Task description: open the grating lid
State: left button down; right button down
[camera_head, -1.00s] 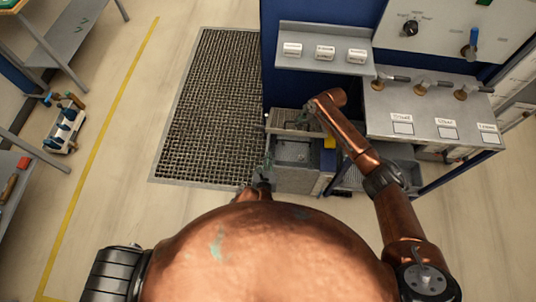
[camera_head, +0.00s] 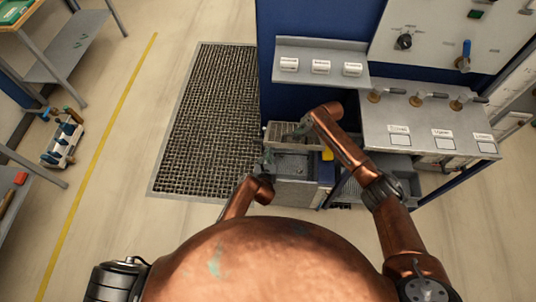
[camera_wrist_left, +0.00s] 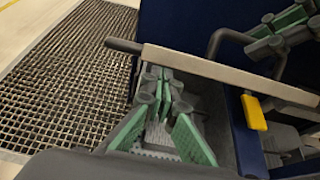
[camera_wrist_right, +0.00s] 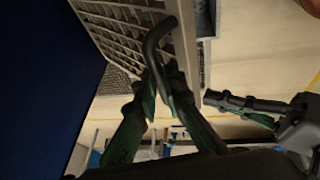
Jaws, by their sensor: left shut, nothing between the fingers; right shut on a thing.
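The grating lid (camera_head: 283,134) is tilted up at the back of a grey box (camera_head: 292,166) in the head view. Its slatted side fills the top of the right wrist view (camera_wrist_right: 125,25). My right gripper (camera_wrist_right: 160,85) is shut on the lid's black bar handle (camera_wrist_right: 158,45); the handle also shows in the left wrist view (camera_wrist_left: 225,38). My left gripper (camera_head: 267,160) is shut and empty at the box's left front. In the left wrist view its fingertips (camera_wrist_left: 165,90) are close by the lid's pale edge (camera_wrist_left: 200,65); contact is unclear.
A yellow piece (camera_head: 327,154) is at the box's right side. A metal bench (camera_head: 420,125) with valves stands to the right, a blue cabinet wall (camera_head: 305,25) behind. A floor grate (camera_head: 205,125) lies to the left, with open floor beyond.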

jog(key=shift+w+d+f, duration=0.1)
jog(key=shift+d+f, duration=0.15)
jog(key=shift+d, duration=0.25)
pick_arm(q)
jog(key=shift+w+r, duration=0.7)
jog(key=shift+r, duration=0.3)
pick_arm(e)
jog(key=shift+f, duration=0.1)
pick_arm(q)
jog(key=shift+w, duration=0.1)
pick_arm(e)
jog(key=c, duration=2.3)
grip_release()
jog(key=shift+f, duration=0.1)
jog(key=shift+c, duration=0.2)
jog(key=o, duration=0.3)
jog(key=shift+a, duration=0.15)
jog(key=shift+a+r, duration=0.15)
jog(key=shift+r, duration=0.05)
pick_arm(q)
jog(key=shift+f, duration=0.1)
pick_arm(e)
jog(key=shift+r, duration=0.1)
